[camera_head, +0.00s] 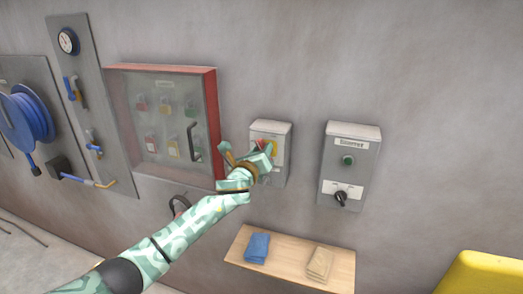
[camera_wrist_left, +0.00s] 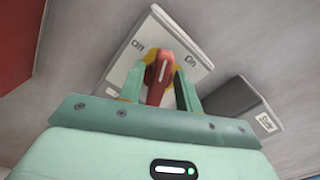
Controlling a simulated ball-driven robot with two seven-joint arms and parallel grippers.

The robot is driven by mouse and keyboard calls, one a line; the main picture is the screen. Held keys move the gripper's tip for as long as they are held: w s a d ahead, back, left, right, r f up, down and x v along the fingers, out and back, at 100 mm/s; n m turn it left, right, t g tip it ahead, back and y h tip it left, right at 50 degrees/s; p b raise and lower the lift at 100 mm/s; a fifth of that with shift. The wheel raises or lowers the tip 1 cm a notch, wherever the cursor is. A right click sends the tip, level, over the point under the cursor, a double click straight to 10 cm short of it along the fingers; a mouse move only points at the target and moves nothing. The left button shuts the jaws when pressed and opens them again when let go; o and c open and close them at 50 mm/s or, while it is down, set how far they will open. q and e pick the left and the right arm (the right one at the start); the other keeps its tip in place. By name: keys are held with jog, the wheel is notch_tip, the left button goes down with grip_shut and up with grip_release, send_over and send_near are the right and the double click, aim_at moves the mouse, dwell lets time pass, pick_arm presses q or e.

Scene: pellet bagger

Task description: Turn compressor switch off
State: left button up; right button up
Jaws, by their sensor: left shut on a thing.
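The switch box (camera_head: 280,128) is a pale box on the grey wall, partly hidden by my left gripper. In the left wrist view its face (camera_wrist_left: 187,35) carries "Off" on the left and "On" on the right. The red switch handle (camera_wrist_left: 158,88) sits on a yellow plate between my fingers. The white line on the handle points up, between the two words. My left gripper (camera_head: 262,155) is shut on this handle, with a finger on each side in the left wrist view (camera_wrist_left: 160,85). My right gripper is not in view.
A red-framed padlock cabinet (camera_head: 211,110) is close on the left. Below, a wooden shelf (camera_head: 288,261) holds blue and tan cloths. A yellow object (camera_head: 480,275) stands lower right.

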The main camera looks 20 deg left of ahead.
pick_arm(q)
jog(key=shift+a+f+n+p, duration=0.15)
jog(key=shift+f+n, duration=0.1)
jog(key=shift+n, duration=1.8)
jog(key=shift+a+f+n+p, duration=0.1)
jog(key=shift+f+n, duration=0.1)
jog(key=shift+n, duration=1.9)
jog(key=shift+a+f+n+p, duration=0.15)
jog(key=shift+f+n, duration=0.1)
jog(key=shift+n, duration=1.8)
jog(key=o, duration=0.6)
jog(key=shift+o, duration=0.2)
